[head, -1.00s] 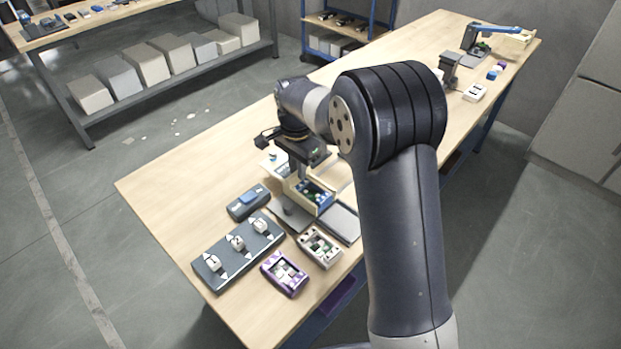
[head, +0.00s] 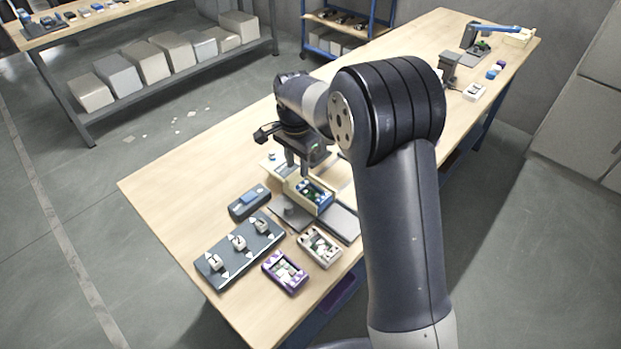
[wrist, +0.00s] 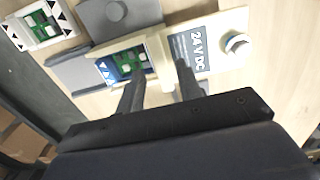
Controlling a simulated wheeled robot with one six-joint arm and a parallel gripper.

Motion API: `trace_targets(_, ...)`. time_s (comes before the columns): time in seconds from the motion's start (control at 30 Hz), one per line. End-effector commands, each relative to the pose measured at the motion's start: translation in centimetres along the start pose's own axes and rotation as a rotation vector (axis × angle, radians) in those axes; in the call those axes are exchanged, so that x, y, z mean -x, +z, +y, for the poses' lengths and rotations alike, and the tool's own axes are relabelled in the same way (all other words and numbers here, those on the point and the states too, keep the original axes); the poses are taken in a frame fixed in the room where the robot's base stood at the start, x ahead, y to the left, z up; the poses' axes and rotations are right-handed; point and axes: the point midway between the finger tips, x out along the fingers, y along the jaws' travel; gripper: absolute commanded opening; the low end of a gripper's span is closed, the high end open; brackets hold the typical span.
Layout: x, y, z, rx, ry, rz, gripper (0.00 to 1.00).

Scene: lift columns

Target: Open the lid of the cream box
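The cream box (wrist: 153,48) is below my gripper in the wrist view, with a green circuit board and blue parts showing inside its uncovered part. In the head view the box (head: 325,209) shows the same contents. A cream panel (wrist: 211,25) with a grey "24V DC" label and a round knob lies to its right; I cannot tell whether it is the lid. My gripper (wrist: 160,71) is open, with a narrow cream piece between its fingers and gaps beside it. In the head view my gripper (head: 297,168) is just above the box's back side.
A dark panel with several white switches (head: 240,246), a purple-edged box (head: 285,272), a cream-edged box (head: 320,247) and a dark device with a blue top (head: 250,201) stand close in front. The table (head: 175,190) is clear to the left.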

Motion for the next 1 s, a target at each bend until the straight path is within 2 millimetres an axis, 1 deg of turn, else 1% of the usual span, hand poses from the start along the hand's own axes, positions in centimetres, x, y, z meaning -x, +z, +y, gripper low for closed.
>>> trace_targets(0.03, 0.7, 0.0, 0.0, 0.000, 0.000, 0.000, 0.34)
trace_targets(0.53, 4.2, 0.0, 0.0, 0.000, -0.001, 0.001, 0.34)
trace_targets(0.63, 4.5, 0.0, 0.0, 0.000, -0.001, 0.001, 0.34)
trace_targets(1.0, 4.2, 0.0, 0.0, 0.000, 0.000, 0.000, 0.34)
